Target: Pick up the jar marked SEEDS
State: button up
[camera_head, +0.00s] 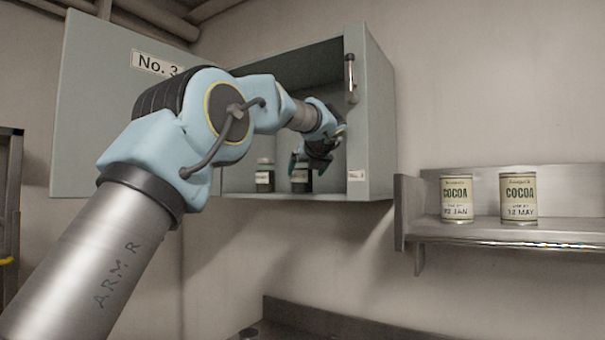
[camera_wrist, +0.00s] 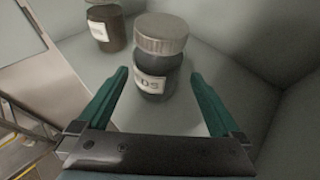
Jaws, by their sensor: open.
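In the wrist view, a dark jar with a metal lid (camera_wrist: 158,72) stands upright inside the cabinet. Its label shows only letters like "DS"; the rest is turned out of sight. My gripper (camera_wrist: 158,90) is open, with one green finger on each side of this jar and visible gaps to it. In the head view the same jar (camera_head: 300,185) is partly hidden behind my gripper (camera_head: 305,163). A second jar (camera_wrist: 106,26) with a pale label stands to its left, also seen in the head view (camera_head: 264,178); its label is too small to read.
The wall cabinet (camera_head: 378,130) has its door, marked No. 3 (camera_head: 90,100), swung open to the left. The cabinet's side wall is close to my gripper's right. Two COCOA tins (camera_head: 455,200) (camera_head: 518,200) stand on a metal shelf (camera_head: 560,232) to the right.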

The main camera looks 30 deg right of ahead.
aim_at(302, 177)
jog(key=p+x, duration=0.2)
jog(key=x, duration=0.3)
jog(key=shift+a+p, duration=0.15)
jog(key=shift+p, duration=0.2)
jog(key=shift+c, duration=0.2)
grip_shut()
